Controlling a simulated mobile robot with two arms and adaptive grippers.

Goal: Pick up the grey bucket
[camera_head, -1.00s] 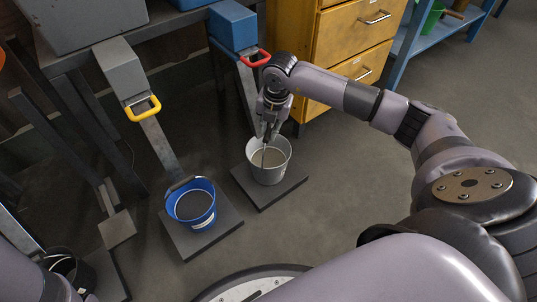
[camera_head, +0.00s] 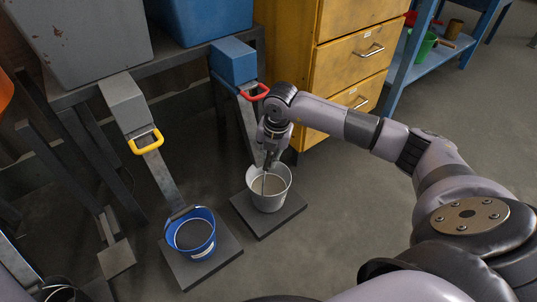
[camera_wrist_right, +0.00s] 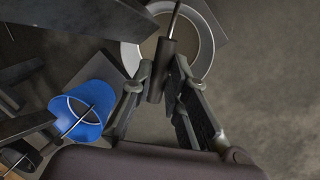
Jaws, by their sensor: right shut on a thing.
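The grey bucket (camera_head: 270,200) stands upright on a dark square plate (camera_head: 291,219) on the floor. Its inside looks pale. My right gripper (camera_head: 271,164) is above it, pointing down, with its fingers at the bucket's handle. In the right wrist view, the fingers (camera_wrist_right: 157,88) are shut on the dark handle grip (camera_wrist_right: 161,64), and the bucket's pale rim (camera_wrist_right: 207,45) shows beyond them. The bucket looks still resting on its plate; I see no clear gap. My left gripper is not in view.
A blue bucket (camera_head: 193,246) stands on a plate to the left, and a black round container (camera_head: 60,293) is partly cut off at the bottom left. A yellow handle (camera_head: 146,141) and a red handle (camera_head: 254,92) stick out behind. The yellow drawer cabinet (camera_head: 350,60) stands behind; floor at right is clear.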

